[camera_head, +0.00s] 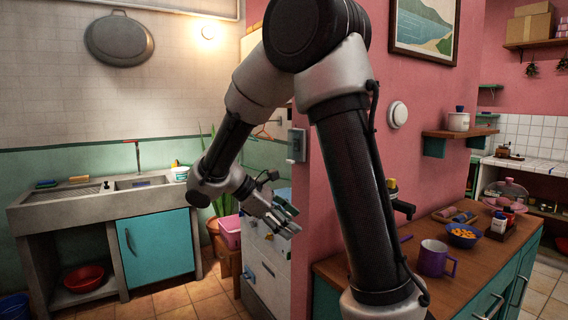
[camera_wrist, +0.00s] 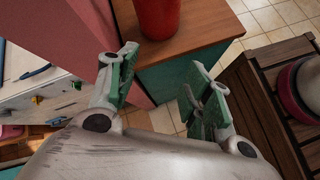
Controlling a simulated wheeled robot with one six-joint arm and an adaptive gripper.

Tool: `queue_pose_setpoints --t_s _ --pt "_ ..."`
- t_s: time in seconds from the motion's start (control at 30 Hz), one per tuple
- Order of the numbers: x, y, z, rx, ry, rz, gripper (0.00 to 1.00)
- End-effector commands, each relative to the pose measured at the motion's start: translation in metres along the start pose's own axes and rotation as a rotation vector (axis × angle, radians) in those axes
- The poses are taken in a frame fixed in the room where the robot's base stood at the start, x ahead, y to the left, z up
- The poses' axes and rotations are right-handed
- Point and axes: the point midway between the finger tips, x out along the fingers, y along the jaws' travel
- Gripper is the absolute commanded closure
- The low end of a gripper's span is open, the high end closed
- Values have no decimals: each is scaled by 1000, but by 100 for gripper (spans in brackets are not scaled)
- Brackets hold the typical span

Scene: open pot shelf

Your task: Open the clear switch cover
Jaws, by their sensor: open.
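A small pale switch box (camera_head: 297,145) is fixed on the end of the pink wall, left of my upright arm link. It looks like the covered switch, but it is too small to tell whether its clear cover is up or down. My gripper (camera_head: 288,217) hangs below and slightly left of it, apart from it, by the white cabinet. In the wrist view my gripper (camera_wrist: 165,64) has its two green-padded fingers wide apart with nothing between them. The switch box does not show clearly in the wrist view.
A wooden counter (camera_head: 405,262) on the right bears a purple mug (camera_head: 436,258) and a blue bowl (camera_head: 464,235). A white drawer cabinet (camera_head: 268,262) stands beside my gripper. A red cylinder (camera_wrist: 158,16) and a slatted wooden table (camera_wrist: 270,85) show in the wrist view.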

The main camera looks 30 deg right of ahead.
Motion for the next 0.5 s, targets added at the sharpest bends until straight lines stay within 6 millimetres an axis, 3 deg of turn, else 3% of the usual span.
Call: queue_pose_setpoints --t_s 0.13,0.3,0.4,0.5 --pt "-34 64 -22 -256 -279 218 50" --pt "-93 120 -2 -375 -527 385 50" --pt "-118 130 14 -424 -640 417 50" --pt "-118 131 22 -459 -675 396 50"
